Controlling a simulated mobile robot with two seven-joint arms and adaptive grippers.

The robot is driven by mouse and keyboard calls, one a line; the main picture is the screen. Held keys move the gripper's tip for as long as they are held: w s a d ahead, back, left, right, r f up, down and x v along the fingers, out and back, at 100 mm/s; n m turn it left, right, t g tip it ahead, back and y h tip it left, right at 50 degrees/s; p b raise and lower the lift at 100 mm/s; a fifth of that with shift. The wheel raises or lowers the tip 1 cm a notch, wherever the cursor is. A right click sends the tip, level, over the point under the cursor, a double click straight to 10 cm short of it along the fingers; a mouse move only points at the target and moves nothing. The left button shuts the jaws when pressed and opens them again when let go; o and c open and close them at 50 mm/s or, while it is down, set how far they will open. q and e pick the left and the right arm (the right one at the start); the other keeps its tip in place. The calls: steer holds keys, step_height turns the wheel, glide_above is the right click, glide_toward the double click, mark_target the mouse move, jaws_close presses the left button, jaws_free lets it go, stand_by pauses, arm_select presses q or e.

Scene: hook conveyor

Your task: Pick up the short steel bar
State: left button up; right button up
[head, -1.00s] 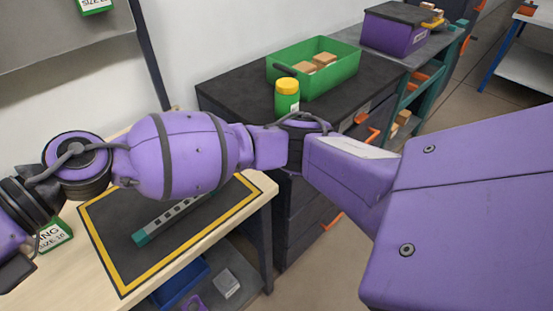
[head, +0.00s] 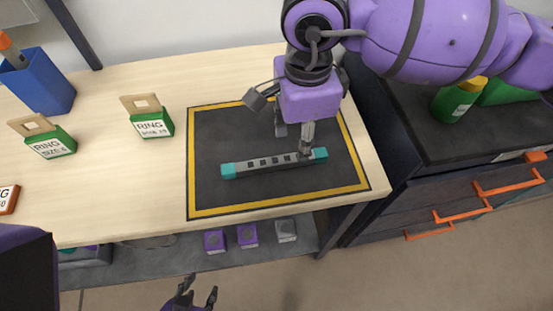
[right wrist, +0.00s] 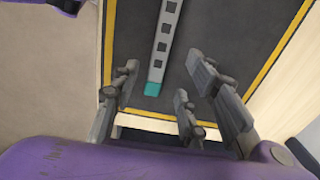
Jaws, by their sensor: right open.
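The steel bar (head: 272,163) is grey with teal ends and a row of dark square holes. It lies flat on a black mat (head: 215,130) with a yellow border. My right gripper (head: 284,124) is open above the bar's right half, with one finger overlapping the bar near its right teal end in the head view. I cannot tell if it touches. In the right wrist view, the bar (right wrist: 165,40) runs away from between the open fingers, its near teal end close to them. My left gripper (head: 192,292) is low at the front, away from the table, fingers apart and empty.
Green ring labels (head: 152,124) and a blue bin (head: 38,82) stand left of the mat. A dark drawer cabinet (head: 440,135) with orange handles is at the right. Purple and grey blocks (head: 247,236) sit on the shelf below.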

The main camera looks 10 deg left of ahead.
mark_target(295, 157)
step_height(295, 157, down, 4)
steer(key=shift+s+a+r+p, duration=0.1)
steer(key=shift+s+p, duration=0.05)
steer(key=shift+p, duration=0.15)
steer(key=shift+f, duration=0.65)
arm_select(q)
steer(key=shift+w+d+r, duration=0.1)
steer(key=shift+w+r, duration=0.4)
steer(key=shift+w, duration=0.25)
arm_select(e)
jaws_close()
